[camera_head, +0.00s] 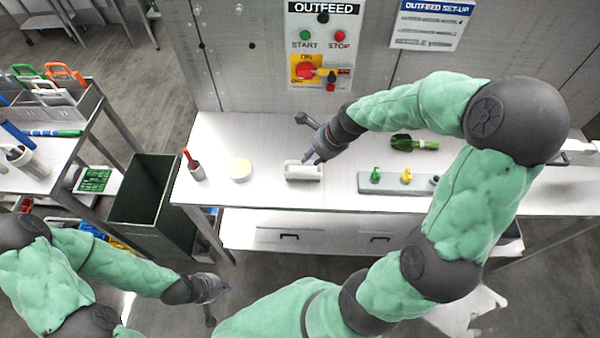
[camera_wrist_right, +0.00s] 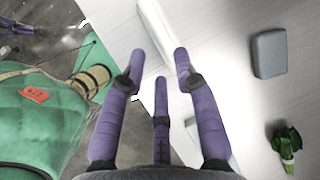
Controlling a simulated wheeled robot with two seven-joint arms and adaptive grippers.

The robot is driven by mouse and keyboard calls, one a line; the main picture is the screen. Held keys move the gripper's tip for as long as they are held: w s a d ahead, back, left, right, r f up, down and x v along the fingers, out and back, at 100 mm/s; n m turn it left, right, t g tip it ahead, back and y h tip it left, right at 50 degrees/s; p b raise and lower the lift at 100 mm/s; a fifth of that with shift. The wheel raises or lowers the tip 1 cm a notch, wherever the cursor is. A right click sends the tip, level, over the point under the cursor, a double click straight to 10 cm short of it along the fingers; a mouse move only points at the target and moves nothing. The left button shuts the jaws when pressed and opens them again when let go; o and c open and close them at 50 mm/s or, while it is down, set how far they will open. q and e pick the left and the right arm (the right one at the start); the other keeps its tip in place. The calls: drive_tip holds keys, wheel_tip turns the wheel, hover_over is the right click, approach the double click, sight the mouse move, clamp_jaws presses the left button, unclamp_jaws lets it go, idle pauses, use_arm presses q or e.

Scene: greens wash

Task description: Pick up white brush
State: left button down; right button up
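The white brush (camera_head: 304,173) lies on the white worktop below the control panel. My right gripper (camera_head: 312,157) is over it from behind, close to its upper edge. In the right wrist view, the purple fingers of my right gripper (camera_wrist_right: 160,58) are spread apart, with a long white piece that looks like the brush (camera_wrist_right: 158,30) just past and between the tips. I see no finger closed on it; whether any touches it is unclear. My left gripper (camera_head: 222,290) hangs low in front of the worktop, away from the brush; its fingers are too small to judge.
A round pale-yellow tub (camera_head: 240,169) and a red-handled tool in a holder (camera_head: 195,169) stand left of the brush. A grey rack (camera_head: 393,188) with coloured pieces is to the right; a green bundle (camera_head: 412,142) lies behind it. A dark green bin (camera_head: 150,205) stands left.

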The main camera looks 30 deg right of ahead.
sight(303, 170)
drive_tip(key=x, duration=0.2)
drive_tip(key=shift+w+a+f, duration=0.1)
drive_tip(key=shift+w+f, duration=0.05)
drive_tip(key=shift+f, duration=0.05)
drive_tip(key=b+x, duration=0.2)
drive_tip(key=x, duration=0.3)
drive_tip(key=shift+f, duration=0.1)
clamp_jaws()
